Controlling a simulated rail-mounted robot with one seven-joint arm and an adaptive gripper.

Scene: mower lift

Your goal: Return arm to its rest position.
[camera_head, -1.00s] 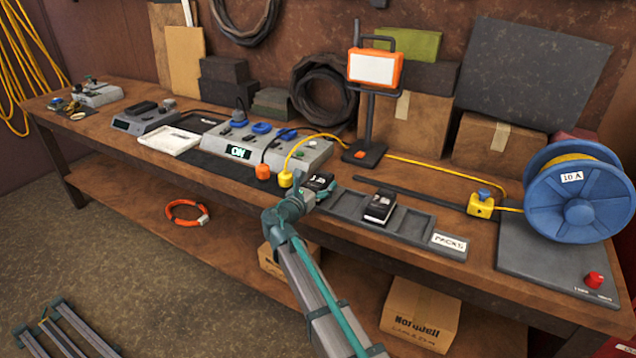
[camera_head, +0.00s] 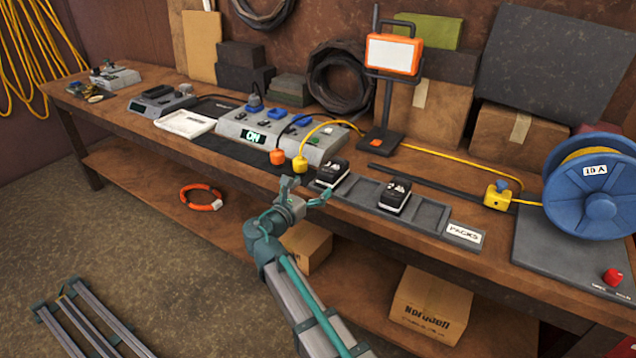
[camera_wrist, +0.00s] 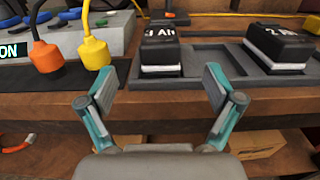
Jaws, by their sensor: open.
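My gripper (camera_head: 306,194) is at the front edge of the workbench, and in the wrist view my gripper (camera_wrist: 160,100) shows two teal-and-grey fingers spread wide apart with nothing between them. One black battery pack (camera_head: 332,173) sits in the left end of the grey packs tray (camera_head: 432,213). This pack also shows ahead of my fingers in the wrist view (camera_wrist: 160,54), apart from them. A second black pack (camera_head: 395,195) sits farther right in the tray and shows in the wrist view (camera_wrist: 280,50). The tray carries a "PACKS" label.
A work lamp (camera_head: 394,54) stands behind. A blue cable reel (camera_head: 590,190) is at right.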

